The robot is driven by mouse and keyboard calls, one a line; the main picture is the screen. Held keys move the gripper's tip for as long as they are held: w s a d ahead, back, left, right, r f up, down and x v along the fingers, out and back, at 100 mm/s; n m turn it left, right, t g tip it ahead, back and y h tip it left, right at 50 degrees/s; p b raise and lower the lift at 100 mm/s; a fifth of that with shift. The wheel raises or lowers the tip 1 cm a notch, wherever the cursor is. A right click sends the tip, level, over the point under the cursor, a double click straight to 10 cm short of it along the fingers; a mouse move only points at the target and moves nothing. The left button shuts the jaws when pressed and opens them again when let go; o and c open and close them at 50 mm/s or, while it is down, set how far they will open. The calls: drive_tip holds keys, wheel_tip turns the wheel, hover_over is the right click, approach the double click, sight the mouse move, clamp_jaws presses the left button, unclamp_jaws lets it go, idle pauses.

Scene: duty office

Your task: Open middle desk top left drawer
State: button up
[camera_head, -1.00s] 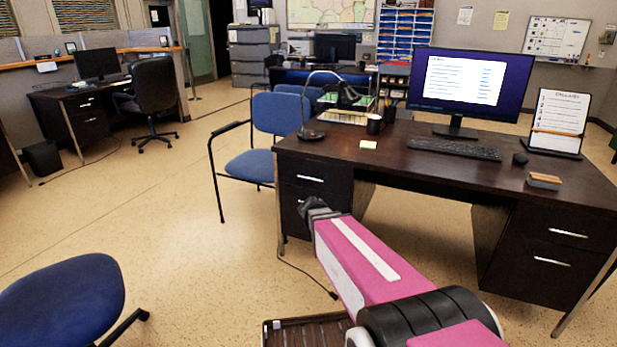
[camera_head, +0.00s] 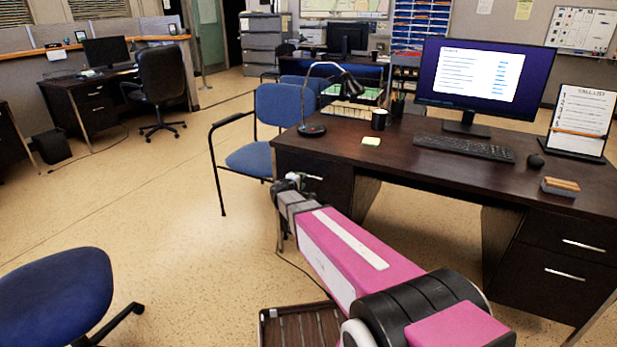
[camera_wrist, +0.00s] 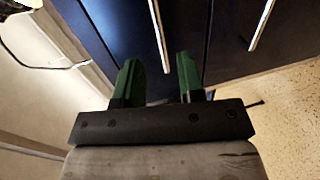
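The middle desk (camera_head: 440,180) has a dark top and a left pedestal with a top drawer (camera_head: 328,187). The top drawer looks closed, and its pale bar handle is partly hidden behind my gripper (camera_head: 288,182) in the head view. In the wrist view, turned on its side, the handle (camera_wrist: 159,36) runs along the dark drawer front (camera_wrist: 190,35). My gripper (camera_wrist: 157,62) has two green fingers spread apart, one on each side of the handle's line in the picture. The fingers look empty; whether they reach around the handle I cannot tell.
A second handle (camera_wrist: 262,24), of the lower drawer, lies right in the wrist view. A blue chair (camera_head: 262,140) stands left of the desk, another (camera_head: 55,300) at lower left. A lamp (camera_head: 325,95) and a mug (camera_head: 379,119) stand on the desktop.

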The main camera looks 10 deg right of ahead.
drive_tip(key=x, duration=0.7)
drive_tip(key=shift+w+d, duration=0.15)
drive_tip(key=shift+d, duration=0.05)
clamp_jaws()
